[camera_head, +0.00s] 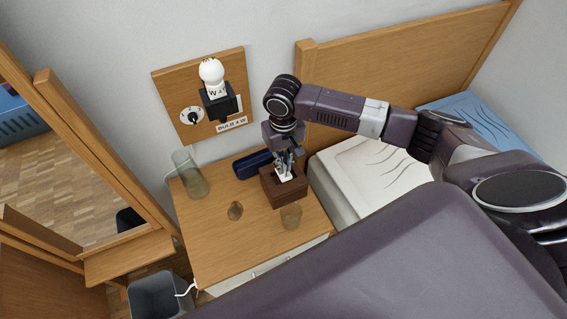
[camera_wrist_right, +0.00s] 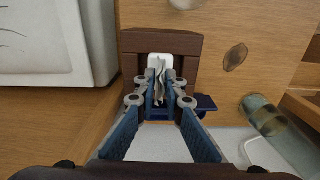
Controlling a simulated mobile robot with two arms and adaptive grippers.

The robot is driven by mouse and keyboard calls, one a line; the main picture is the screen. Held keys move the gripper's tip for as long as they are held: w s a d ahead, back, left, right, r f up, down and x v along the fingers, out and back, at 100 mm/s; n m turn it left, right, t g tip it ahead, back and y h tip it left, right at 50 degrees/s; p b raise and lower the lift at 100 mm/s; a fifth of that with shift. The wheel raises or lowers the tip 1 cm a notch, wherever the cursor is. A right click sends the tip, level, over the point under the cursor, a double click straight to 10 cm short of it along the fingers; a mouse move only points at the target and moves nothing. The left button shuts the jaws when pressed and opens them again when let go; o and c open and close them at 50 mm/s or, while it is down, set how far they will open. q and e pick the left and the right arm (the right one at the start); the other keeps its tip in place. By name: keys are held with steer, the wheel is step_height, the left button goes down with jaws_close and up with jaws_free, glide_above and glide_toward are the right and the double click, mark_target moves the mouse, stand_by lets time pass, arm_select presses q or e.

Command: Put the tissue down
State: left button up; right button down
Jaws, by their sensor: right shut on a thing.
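The brown tissue box (camera_head: 285,195) stands on the wooden bedside cabinet and also shows in the wrist view (camera_wrist_right: 128,47). A white tissue (camera_head: 285,175) sits at the opening in the top of the box. In the wrist view the crumpled tissue (camera_wrist_right: 159,67) rises between my fingertips. My right gripper (camera_head: 284,165) points down just above the box and is shut on the tissue; it also shows in the wrist view (camera_wrist_right: 160,86). The tissue's lower end is hidden, so I cannot tell whether it is clear of the box. My left gripper is not in view.
A dark blue case (camera_head: 252,164) lies behind the box. The cabinet's front-left top (camera_head: 225,255) is clear. A bed with a white pillow (camera_head: 365,178) adjoins on the right.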

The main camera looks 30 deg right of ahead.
steer(key=c, duration=2)
jaws_free()
steer(key=shift+f, duration=0.1)
step_height(320, 180, up, 12)
steer(key=shift+r, duration=0.15)
